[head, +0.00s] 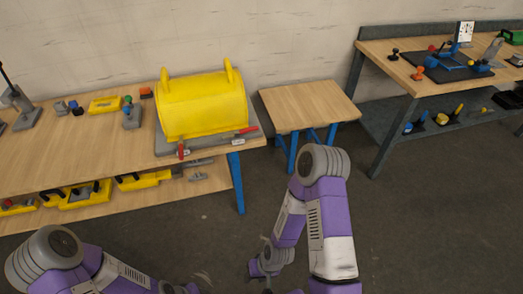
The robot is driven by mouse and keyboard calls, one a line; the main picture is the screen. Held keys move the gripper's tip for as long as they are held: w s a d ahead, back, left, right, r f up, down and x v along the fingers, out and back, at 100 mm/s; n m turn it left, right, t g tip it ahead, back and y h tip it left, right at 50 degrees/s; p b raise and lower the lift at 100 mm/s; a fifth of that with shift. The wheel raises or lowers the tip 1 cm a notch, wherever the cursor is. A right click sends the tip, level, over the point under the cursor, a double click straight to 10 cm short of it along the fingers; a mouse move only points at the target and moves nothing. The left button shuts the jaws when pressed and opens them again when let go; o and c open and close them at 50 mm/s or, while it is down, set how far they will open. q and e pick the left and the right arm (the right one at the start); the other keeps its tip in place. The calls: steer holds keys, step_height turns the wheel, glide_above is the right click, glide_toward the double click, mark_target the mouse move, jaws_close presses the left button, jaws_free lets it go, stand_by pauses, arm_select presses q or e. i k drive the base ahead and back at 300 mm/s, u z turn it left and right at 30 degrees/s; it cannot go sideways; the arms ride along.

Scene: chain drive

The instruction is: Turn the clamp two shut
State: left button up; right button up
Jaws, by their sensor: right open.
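A yellow cover (202,105) with two upright handles sits on a grey base (168,143) at the right end of the left bench. Two red-handled clamps are on the base's front side: a left one (181,150) with its red handle hanging down, and a right one (246,131) with its handle lying sideways to the right. Small pale labels are beside them, too small to read, so I cannot tell which is clamp two. My right gripper (267,284) is open at the bottom edge, low and well in front of the bench, touching neither clamp. My left arm is at lower left; its gripper is out of frame.
The left wooden bench (60,140) holds small parts and a yellow tray (105,105); yellow bins (85,194) are on its lower shelf. A small wooden table (309,103) stands right of it. A workbench (390,48) with tools is far right. The floor between is clear.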

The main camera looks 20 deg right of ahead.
mark_target(248, 130)
steer(key=u, duration=1.1)
steer(key=k, duration=0.1)
steer(key=z, duration=2.45)
steer(key=i, duration=0.75)
steer(key=u, duration=0.5)
steer(key=i, duration=0.7)
steer(key=u, duration=0.6)
